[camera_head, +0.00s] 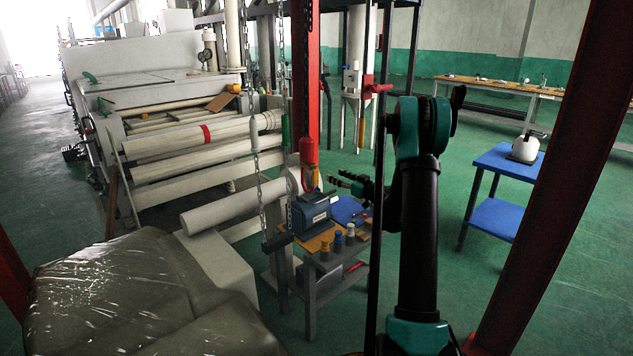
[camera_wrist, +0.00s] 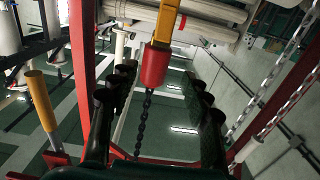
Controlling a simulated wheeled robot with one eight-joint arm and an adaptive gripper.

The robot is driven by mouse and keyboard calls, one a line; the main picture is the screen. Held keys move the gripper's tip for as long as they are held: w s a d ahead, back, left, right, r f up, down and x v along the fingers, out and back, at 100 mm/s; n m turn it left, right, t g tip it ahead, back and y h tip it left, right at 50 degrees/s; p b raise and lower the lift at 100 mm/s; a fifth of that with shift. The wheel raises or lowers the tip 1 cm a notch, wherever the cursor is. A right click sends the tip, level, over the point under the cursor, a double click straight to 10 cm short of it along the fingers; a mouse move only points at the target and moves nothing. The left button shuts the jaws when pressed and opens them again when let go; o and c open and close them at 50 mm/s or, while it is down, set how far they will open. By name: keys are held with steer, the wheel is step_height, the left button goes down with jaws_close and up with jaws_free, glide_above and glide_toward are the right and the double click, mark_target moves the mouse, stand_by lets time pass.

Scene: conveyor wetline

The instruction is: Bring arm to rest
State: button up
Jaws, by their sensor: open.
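My arm stands up in the middle right of the head view, bent at a black and teal elbow. My gripper (camera_head: 347,182) is at the end of the forearm and points left, above the small workbench. In the wrist view my gripper (camera_wrist: 160,85) is open, with its dark fingers spread to both sides. No object is held between them. A red hoist block (camera_wrist: 155,66) with a yellow part shows between the fingers, beyond them.
A grey workbench (camera_head: 312,292) with a blue-grey box (camera_head: 310,212) and several small bottles stands below my gripper. A red post (camera_head: 305,75) and hanging chains (camera_head: 256,165) are close on the left. A blue table (camera_head: 485,215) stands right. Green floor (camera_head: 430,110) lies open behind.

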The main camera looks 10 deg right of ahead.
steer(key=s+a+f+m+g+h, duration=0.15)
steer(key=s+a+g, duration=0.25)
steer(key=s, duration=0.8)
steer(key=s+a+m+g+h, duration=0.1)
steer(key=s+a+g+h, duration=0.3)
steer(key=s, duration=0.8)
steer(key=s+d+f+m+h, duration=0.1)
steer(key=s+d+f, duration=0.1)
steer(key=s, duration=0.6)
steer(key=s+d+f+m+g+h, duration=0.1)
steer(key=s+d+f+m+h, duration=0.1)
steer(key=s, duration=0.7)
steer(key=s+d+f+m+g+h, duration=0.1)
steer(key=s+d+f+h, duration=0.1)
steer(key=s, duration=0.6)
step_height(320, 180, down, 3)
steer(key=shift+s+d+r+m, duration=0.15)
steer(key=shift+s+d+m, duration=0.2)
steer(key=shift+d, duration=0.45)
steer(key=shift+w, duration=0.1)
